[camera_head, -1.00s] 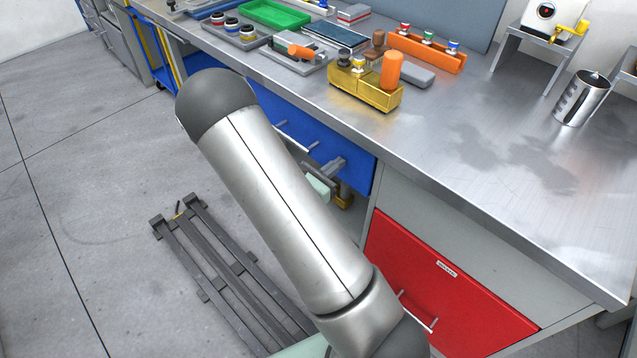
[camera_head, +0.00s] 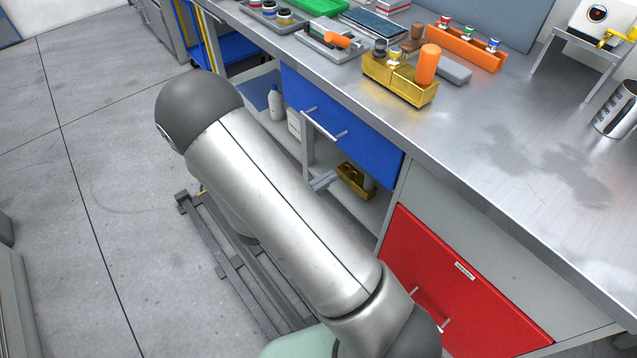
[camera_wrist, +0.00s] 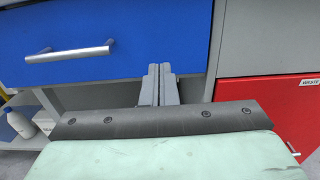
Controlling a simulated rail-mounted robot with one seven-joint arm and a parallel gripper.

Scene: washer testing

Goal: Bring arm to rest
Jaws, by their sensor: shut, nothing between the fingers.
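In the wrist view my gripper (camera_wrist: 160,70) has its two dark grey fingers together, with nothing between them. The fingers stand in front of the blue drawer (camera_wrist: 80,70), near its right end; I cannot tell how far off they are. In the head view my grey arm spans the middle, bent at the dark elbow, beside the workbench's front. The blue drawer also shows in the head view (camera_head: 335,108) and looks shut.
The workbench (camera_head: 500,150) carries a gold block (camera_head: 400,88), an orange rack (camera_head: 470,50) and a metal cup (camera_head: 617,110). A red drawer (camera_head: 440,260) is below. An open shelf holds a white bottle (camera_head: 276,103). Open floor (camera_head: 110,170) lies left.

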